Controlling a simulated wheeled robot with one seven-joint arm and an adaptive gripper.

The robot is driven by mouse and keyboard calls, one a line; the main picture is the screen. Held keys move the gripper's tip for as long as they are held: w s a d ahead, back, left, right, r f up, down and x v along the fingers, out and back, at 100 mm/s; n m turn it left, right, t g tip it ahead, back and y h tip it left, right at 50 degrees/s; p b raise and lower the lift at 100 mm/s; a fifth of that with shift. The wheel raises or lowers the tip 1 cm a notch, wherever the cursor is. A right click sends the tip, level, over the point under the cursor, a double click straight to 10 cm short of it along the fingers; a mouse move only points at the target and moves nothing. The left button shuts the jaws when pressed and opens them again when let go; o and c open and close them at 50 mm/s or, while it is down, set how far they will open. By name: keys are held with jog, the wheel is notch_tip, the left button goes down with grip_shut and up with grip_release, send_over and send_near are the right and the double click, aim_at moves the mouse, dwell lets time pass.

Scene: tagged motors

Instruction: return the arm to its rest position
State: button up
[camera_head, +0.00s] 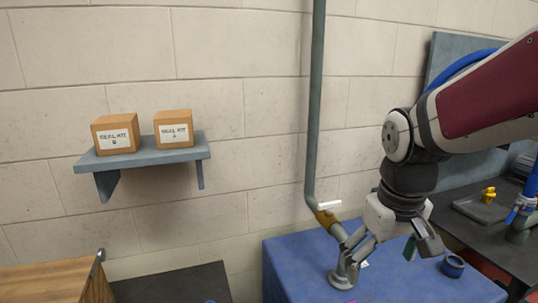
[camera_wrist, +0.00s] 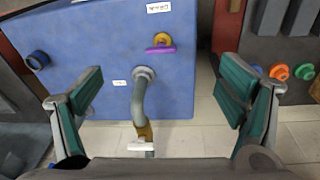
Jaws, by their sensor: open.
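My gripper (camera_head: 388,256) hangs at the end of my arm in the right half of the head view, pointing down over the blue block (camera_head: 295,262). In the wrist view my gripper (camera_wrist: 160,92) has its two green-padded fingers spread wide apart, with nothing held between them. The grey pipe (camera_wrist: 138,100) with a white handle (camera_wrist: 141,146) lies in line with the gap between the fingers. In the head view the pipe (camera_head: 316,100) runs down the wall and bends into the block beside my gripper. I cannot tell the exact clearance between them.
A wall shelf (camera_head: 145,158) at left carries two labelled boxes. A purple handle (camera_wrist: 160,50) sits on the block. A dark bench (camera_head: 455,215) with a yellow part (camera_head: 488,195) stands at right. A wooden crate (camera_head: 50,285) is at lower left.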

jog(key=s+r+m+t, duration=0.1)
jog(key=s+r, duration=0.1)
jog(key=s, duration=0.5)
jog(key=s+r+m+t+p, duration=0.1)
jog(key=s+r, duration=0.2)
jog(key=s, duration=0.5)
jog(key=shift+s, duration=0.1)
jog(key=shift+c, duration=0.5)
